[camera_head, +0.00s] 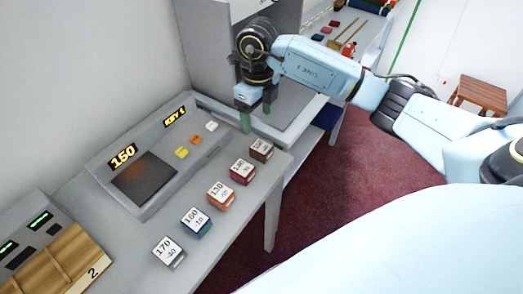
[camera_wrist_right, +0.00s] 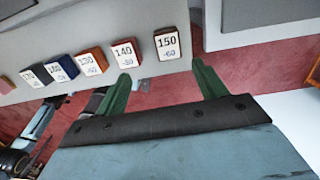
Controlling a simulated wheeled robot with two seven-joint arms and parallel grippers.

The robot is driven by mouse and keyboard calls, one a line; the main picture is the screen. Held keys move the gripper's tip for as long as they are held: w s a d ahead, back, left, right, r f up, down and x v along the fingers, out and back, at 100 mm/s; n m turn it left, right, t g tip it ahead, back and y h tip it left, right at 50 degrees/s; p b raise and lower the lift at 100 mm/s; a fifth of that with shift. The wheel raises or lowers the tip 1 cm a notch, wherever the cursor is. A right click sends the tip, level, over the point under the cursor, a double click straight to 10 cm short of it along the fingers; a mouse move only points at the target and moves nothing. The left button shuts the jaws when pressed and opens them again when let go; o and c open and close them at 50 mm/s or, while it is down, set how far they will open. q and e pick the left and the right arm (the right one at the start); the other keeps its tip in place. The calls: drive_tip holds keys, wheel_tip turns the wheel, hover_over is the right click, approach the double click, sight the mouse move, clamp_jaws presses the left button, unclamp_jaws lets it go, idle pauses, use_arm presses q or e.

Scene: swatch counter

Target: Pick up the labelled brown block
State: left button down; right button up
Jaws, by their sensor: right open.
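The brown block (camera_head: 261,149) is the farthest of a row of labelled blocks near the counter's front edge. In the right wrist view the brown block (camera_wrist_right: 167,45) shows a white label reading 150 and -60. My right gripper (camera_head: 256,114) is open, its green fingers pointing down, above and beyond the brown block in the head view. In the right wrist view the open fingers of my right gripper (camera_wrist_right: 163,86) are spread with nothing between them, and the brown block appears ahead of the gap, apart from both fingertips. My left gripper is not in view.
Next to it stands a dark red block (camera_head: 242,171), then an orange-brown block (camera_head: 221,194), a blue block (camera_head: 196,221) and a grey block (camera_head: 168,252). A console (camera_head: 128,190) with a lit 150 display stands behind. A wooden tray (camera_head: 62,262) is at lower left.

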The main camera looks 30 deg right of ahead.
sight(261, 147)
drive_tip(key=f, duration=0.8)
drive_tip(key=shift+d, duration=0.3)
drive_tip(key=shift+d+f, duration=0.2)
drive_tip(key=shift+f, duration=1.1)
drive_tip(key=shift+d+f, duration=0.15)
drive_tip(key=shift+f, duration=1.15)
drive_tip(key=c, duration=1.1)
